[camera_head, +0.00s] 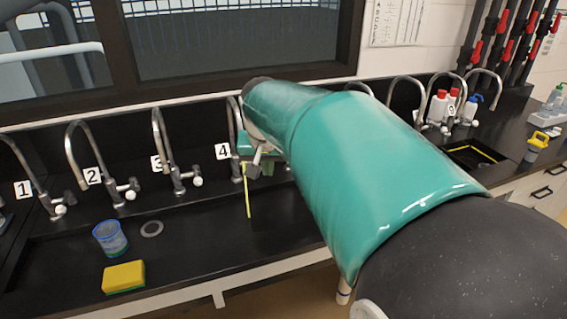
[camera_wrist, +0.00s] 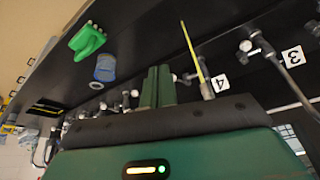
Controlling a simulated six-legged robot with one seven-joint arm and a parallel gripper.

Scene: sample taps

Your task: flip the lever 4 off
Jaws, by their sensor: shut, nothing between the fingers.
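Tap 4 (camera_head: 237,172) stands at the back of the black sink bench, beside its white label 4 (camera_head: 222,151). A thin yellow stream or strip (camera_head: 247,196) hangs below its spout and also shows in the wrist view (camera_wrist: 193,50). My gripper (camera_head: 258,160) is close to tap 4, on its right, partly hidden by my green arm. In the wrist view my two green fingers (camera_wrist: 158,86) stand close together and hold nothing. Label 4 (camera_wrist: 218,83) is right of them. The lever of tap 4 is largely hidden; I cannot tell whether a finger touches it.
Tap 3 (camera_head: 178,178) stands left of tap 4, with tap 2 (camera_head: 126,189) and tap 1 (camera_head: 56,205) further left. A blue cup (camera_head: 110,238) and yellow sponge (camera_head: 123,277) are in the basin. Bottles (camera_head: 438,107) stand right of my arm. A window is behind.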

